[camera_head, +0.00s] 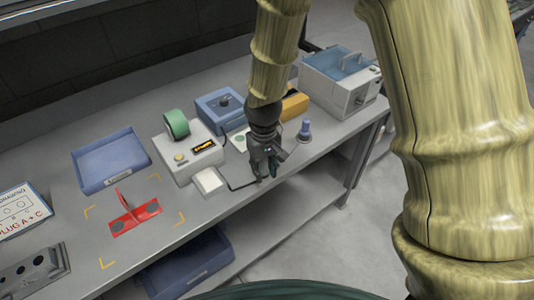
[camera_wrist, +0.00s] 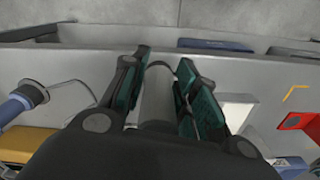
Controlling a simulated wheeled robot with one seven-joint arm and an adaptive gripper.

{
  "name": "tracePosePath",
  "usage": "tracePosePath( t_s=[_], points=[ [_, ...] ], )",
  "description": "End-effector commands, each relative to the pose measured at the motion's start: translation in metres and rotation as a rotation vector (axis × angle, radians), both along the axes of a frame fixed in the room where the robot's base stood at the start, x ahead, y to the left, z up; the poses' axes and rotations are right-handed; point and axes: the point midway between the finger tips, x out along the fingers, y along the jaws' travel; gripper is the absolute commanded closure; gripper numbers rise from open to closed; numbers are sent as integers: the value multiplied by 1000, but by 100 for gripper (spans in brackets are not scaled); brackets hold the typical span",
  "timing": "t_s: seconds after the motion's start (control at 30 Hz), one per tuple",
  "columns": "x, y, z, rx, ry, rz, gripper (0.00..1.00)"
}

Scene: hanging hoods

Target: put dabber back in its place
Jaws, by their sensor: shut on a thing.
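My gripper (camera_head: 268,168) hangs over the front edge of the bench, at the right of the scale-like device. In the wrist view its two green-padded fingers (camera_wrist: 160,75) are closed on a pale grey cylinder (camera_wrist: 157,95). This cylinder may be the dabber; its lower part is hidden by the gripper body. In the head view the held thing is hidden. A small blue-topped piece (camera_head: 305,128) stands upright on the bench to the right of my gripper. It also shows at the left of the wrist view (camera_wrist: 28,95). The dabber's own place cannot be made out.
On the bench (camera_head: 120,110) are a blue tray (camera_head: 108,178), a red fixture (camera_head: 134,217) inside yellow corner marks, a green-reel dispenser (camera_head: 188,150), a blue lidded box (camera_head: 215,108) and a blue-lidded bath (camera_head: 340,80). A white pad (camera_head: 209,181) lies near the front edge.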

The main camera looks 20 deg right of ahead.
Motion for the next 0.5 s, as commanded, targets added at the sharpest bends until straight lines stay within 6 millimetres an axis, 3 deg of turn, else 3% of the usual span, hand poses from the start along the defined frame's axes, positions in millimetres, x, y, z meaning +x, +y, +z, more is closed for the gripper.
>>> tracePosePath(
  t_s=[0.3, 0.5],
  points=[
    [58, -25, -4, 0, 2, -1, 86],
    [78, -33, -7, 0, 1, -1, 86]
  ],
)
